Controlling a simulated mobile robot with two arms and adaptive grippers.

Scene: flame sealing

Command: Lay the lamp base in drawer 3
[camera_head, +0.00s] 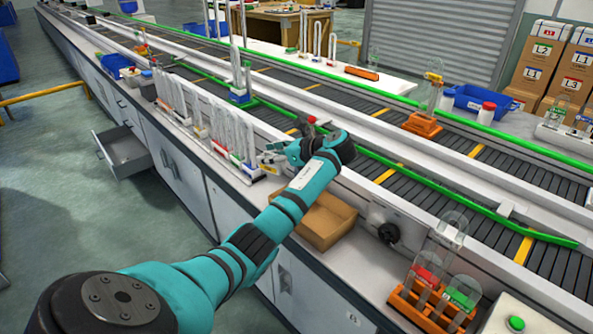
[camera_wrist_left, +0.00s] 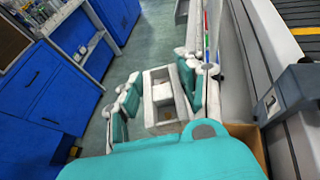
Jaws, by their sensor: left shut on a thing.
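My left arm reaches in from the lower left in the head view. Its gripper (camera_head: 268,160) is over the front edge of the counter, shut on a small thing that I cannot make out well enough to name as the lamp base. One drawer (camera_head: 128,166) stands pulled out of the cabinet front, to the left of the gripper and lower; its number is not readable. In the left wrist view the teal and white fingers (camera_wrist_left: 160,92) flank a grey frame-like shape, and I cannot tell what it is. My right gripper is out of view.
A cardboard tray (camera_head: 322,222) sits on the counter just right of the gripper. Upright glass tubes in a rack (camera_head: 248,170) stand close behind and left. An orange rack (camera_head: 425,310) with glass pieces stands at the right. The floor (camera_head: 70,220) beside the cabinets is clear.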

